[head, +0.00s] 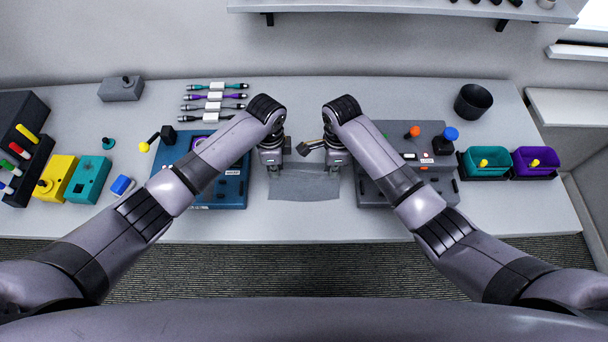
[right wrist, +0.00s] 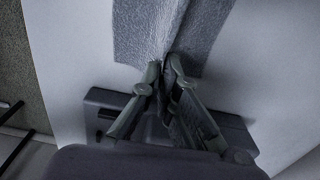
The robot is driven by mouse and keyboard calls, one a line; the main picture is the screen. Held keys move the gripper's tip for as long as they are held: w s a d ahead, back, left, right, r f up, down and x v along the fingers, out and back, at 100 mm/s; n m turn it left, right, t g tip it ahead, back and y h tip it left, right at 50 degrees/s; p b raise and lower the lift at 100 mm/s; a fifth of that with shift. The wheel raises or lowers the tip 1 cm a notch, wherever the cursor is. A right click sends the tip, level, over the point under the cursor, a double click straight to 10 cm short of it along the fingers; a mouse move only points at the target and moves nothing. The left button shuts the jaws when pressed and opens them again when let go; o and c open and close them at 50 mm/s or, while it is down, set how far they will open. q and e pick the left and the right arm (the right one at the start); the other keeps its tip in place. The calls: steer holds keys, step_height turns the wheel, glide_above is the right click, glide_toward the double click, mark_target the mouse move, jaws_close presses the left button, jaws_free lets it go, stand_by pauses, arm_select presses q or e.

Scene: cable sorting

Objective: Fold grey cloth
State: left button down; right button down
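The grey cloth (head: 304,189) lies on the table's front half, between my two grippers. In the right wrist view the cloth (right wrist: 150,35) has a crease running up from my right gripper (right wrist: 164,64). That gripper's fingertips are together on the cloth's edge, and the cloth bunches there. In the head view my right gripper (head: 335,172) is at the cloth's upper right corner. My left gripper (head: 273,170) points down at the upper left corner. Its fingertips are too small to tell whether they are closed on the cloth.
A blue device (head: 232,190) stands close left of the cloth, and a grey panel with knobs (head: 378,190) close right. Several cables (head: 215,96) lie at the back left. A black cup (head: 473,101) and teal (head: 485,169) and purple (head: 534,170) bins are at the right.

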arm_select(q)
steer(key=shift+r, duration=0.45)
arm_select(e)
steer(key=shift+r, duration=0.45)
